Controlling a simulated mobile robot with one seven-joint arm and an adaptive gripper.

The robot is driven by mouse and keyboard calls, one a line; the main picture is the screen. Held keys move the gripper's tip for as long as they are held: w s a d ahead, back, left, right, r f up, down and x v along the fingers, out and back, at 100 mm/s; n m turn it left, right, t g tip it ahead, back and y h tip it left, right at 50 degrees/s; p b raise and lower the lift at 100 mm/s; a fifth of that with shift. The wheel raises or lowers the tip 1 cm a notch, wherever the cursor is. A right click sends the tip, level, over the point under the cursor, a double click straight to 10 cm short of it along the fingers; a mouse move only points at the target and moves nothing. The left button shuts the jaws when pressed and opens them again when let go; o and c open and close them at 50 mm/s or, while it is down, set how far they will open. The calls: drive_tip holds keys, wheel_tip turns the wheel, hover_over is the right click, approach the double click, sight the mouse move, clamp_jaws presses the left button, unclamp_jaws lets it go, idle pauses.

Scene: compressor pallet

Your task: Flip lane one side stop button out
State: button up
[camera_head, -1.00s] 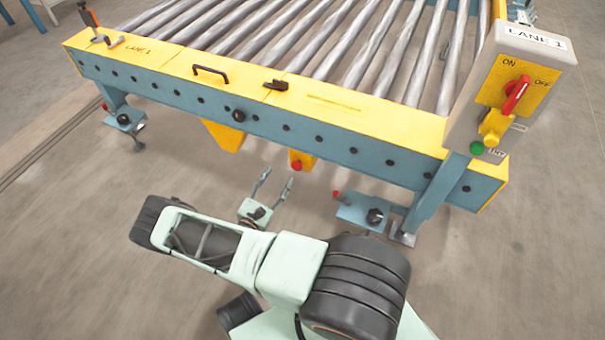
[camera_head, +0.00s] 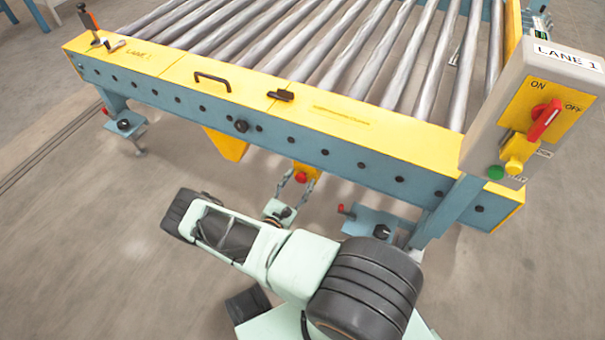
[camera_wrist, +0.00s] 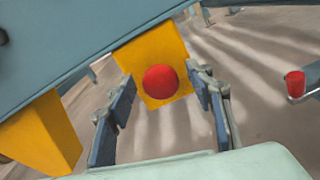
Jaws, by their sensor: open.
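The lane one side stop button is a round red button (camera_wrist: 161,81) on a yellow box (camera_wrist: 151,46) below the conveyor's blue side rail. In the head view the red button (camera_head: 300,177) shows between my fingertips, under the rail. My gripper (camera_wrist: 161,97) is open, with one finger on each side of the button. The jaws are empty. The fingers look close to the button, but I cannot tell whether they touch it.
The blue conveyor rail (camera_head: 290,135) runs just above my gripper. A yellow bracket (camera_head: 226,145) hangs to the left. A red-tipped lever (camera_head: 344,209) and foot plate stand to the right. The LANE 1 control box (camera_head: 540,110) is at the far right. Open floor lies to the left.

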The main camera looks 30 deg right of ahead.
drive_tip(key=shift+w+d, duration=0.3)
drive_tip(key=shift+d, duration=0.1)
clamp_jaws()
